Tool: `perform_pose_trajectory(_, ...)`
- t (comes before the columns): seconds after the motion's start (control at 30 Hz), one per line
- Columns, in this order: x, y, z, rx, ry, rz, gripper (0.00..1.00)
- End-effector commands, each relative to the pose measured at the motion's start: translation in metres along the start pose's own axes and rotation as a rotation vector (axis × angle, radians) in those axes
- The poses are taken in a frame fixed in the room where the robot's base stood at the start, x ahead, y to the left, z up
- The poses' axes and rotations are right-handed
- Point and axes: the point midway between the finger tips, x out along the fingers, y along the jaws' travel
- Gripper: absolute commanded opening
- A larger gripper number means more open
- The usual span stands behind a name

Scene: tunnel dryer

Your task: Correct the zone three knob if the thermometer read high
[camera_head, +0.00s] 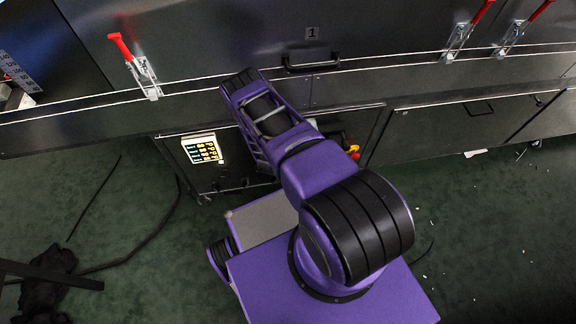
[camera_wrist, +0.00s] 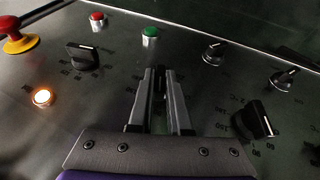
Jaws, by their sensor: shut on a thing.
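In the wrist view my gripper (camera_wrist: 160,72) reaches to the dark control panel (camera_wrist: 110,110), its two fingers close together. They are shut on a narrow dark thing between the tips, likely a small knob, mostly hidden by the fingers. Two other small pointer knobs stand to the right, one nearer (camera_wrist: 213,53) and one at the far right (camera_wrist: 284,78). Larger black knobs sit at left (camera_wrist: 83,56) and lower right (camera_wrist: 255,121). Zone markings are not readable. In the head view my arm hides the gripper. No thermometer can be made out.
The panel also has a red button (camera_wrist: 97,18), a green button (camera_wrist: 149,36), a lit orange lamp (camera_wrist: 43,97) and a red-and-yellow stop button (camera_wrist: 17,38). Dark cloth (camera_head: 45,280) lies on the floor.

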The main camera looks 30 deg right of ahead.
Motion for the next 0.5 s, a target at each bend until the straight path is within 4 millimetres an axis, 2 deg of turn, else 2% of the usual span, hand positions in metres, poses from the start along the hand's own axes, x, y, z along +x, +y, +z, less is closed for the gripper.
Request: perform_pose_trajectory(0.5,0.0002,-0.0051,-0.0010,-0.071,0.005,0.161,0.00)
